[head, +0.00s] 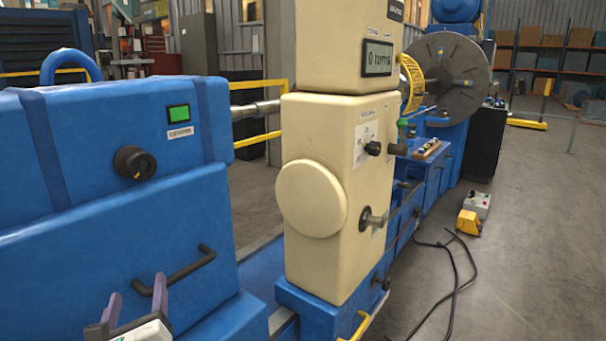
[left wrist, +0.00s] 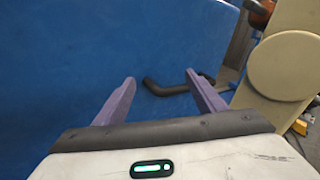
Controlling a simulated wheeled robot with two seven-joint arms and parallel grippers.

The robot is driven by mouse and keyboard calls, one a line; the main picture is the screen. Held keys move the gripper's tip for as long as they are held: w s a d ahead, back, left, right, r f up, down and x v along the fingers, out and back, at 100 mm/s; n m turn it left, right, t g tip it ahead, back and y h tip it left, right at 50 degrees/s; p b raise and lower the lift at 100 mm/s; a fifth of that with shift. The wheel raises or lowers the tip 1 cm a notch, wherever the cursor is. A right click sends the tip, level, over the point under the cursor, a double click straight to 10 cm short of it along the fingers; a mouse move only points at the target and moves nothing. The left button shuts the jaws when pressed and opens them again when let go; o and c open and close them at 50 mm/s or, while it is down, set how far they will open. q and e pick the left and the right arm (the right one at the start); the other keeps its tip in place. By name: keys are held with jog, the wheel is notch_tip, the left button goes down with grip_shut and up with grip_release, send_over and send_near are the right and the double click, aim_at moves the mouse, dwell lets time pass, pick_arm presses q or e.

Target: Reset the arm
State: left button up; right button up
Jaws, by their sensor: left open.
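My left gripper (head: 137,302) is at the bottom left of the head view, in front of the blue machine housing (head: 75,240). Its two purple fingers are apart with nothing between them. In the left wrist view the open fingers (left wrist: 160,95) point at the blue panel (left wrist: 90,50). A black bar handle (left wrist: 175,88) on that panel shows beyond and between the fingers, and it also shows in the head view (head: 175,277). I cannot tell the exact gap between the fingers and the handle. My right gripper is in neither view.
A cream machine column (head: 318,240) with a round cover stands right of the housing. A large grey disc (head: 445,75) stands behind.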

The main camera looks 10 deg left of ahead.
pick_arm(q)
jog(key=s+d+f+n+g+h, duration=0.1)
jog(key=s+f+n+h, duration=0.1)
jog(key=f, duration=0.5)
jog(key=s+d+f+n+g+h, duration=0.1)
jog(key=s+d+f+n+h, duration=0.1)
jog(key=f, duration=0.4)
jog(key=s+d+f+n+g+h, duration=0.3)
jog(key=s+f+n, duration=0.5)
jog(key=s+f, duration=0.2)
jog(key=s+d+f+n+g+h, duration=0.3)
jog(key=s+d+f+n, duration=0.1)
jog(key=s+f+n, duration=0.5)
jog(key=d+n+t+h, duration=0.1)
jog(key=d+n, duration=0.2)
jog(key=d, duration=0.9)
jog(key=shift+d+n, duration=0.2)
jog(key=shift+n, duration=0.1)
jog(key=shift+f, duration=0.1)
